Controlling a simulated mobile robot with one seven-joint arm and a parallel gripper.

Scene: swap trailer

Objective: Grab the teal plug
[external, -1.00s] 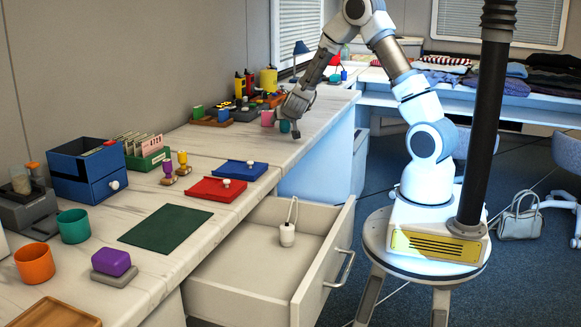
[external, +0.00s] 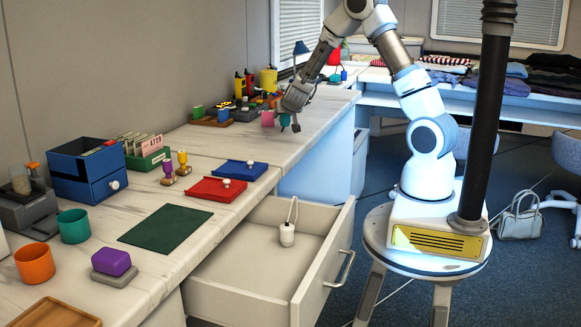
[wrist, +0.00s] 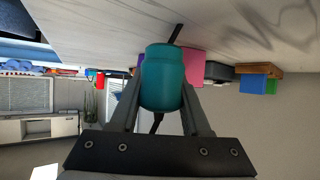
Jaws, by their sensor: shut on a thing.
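The teal plug (external: 285,120) is at the far end of the long counter. It also shows in the wrist view (wrist: 163,78) as a squat teal cylinder with dark thin pieces at both ends. My gripper (external: 291,122) is shut on it, with a finger on each side. In the external view the gripper partly hides the plug. I cannot tell clearly whether the plug is clear of the counter.
A pink block (external: 267,118) stands just left of the plug. A dark tray (external: 243,114) and a wooden tray (external: 211,119) with blocks are further left. An open drawer (external: 235,262) sticks out below the counter. The counter's front edge is close to my gripper.

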